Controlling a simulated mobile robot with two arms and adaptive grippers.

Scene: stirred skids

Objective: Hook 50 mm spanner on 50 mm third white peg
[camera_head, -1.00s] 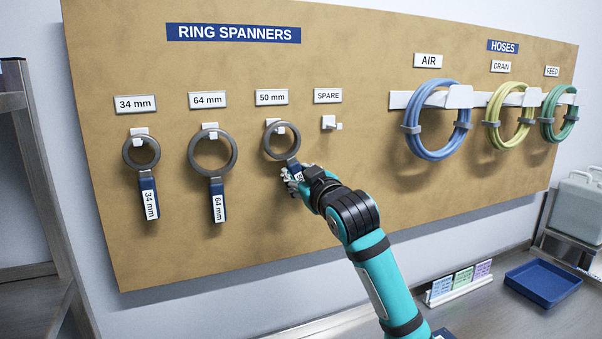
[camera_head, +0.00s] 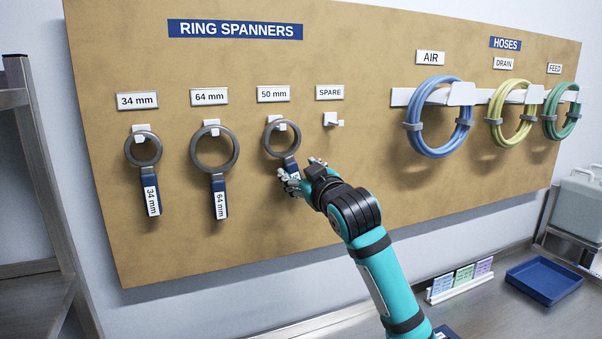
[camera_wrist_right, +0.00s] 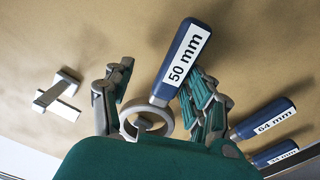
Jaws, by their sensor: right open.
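The 50 mm spanner (camera_head: 290,164) has a grey ring and a blue handle. Its ring is around the third white peg (camera_head: 274,120), under the 50 mm label (camera_head: 273,94), and the handle hangs down. My right gripper (camera_head: 297,177) is at the lower handle, its fingers open. In the right wrist view, the fingers of my gripper (camera_wrist_right: 160,90) stand apart on either side of the spanner (camera_wrist_right: 183,62), whose 50 mm label shows. Contact cannot be told. My left gripper is not in view.
The 34 mm spanner (camera_head: 149,181) and 64 mm spanner (camera_head: 219,187) hang to the left. The spare peg (camera_head: 331,119) is bare. Blue (camera_head: 409,130), yellow and green hoses hang at the right. A blue tray (camera_head: 545,281) lies on the bench.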

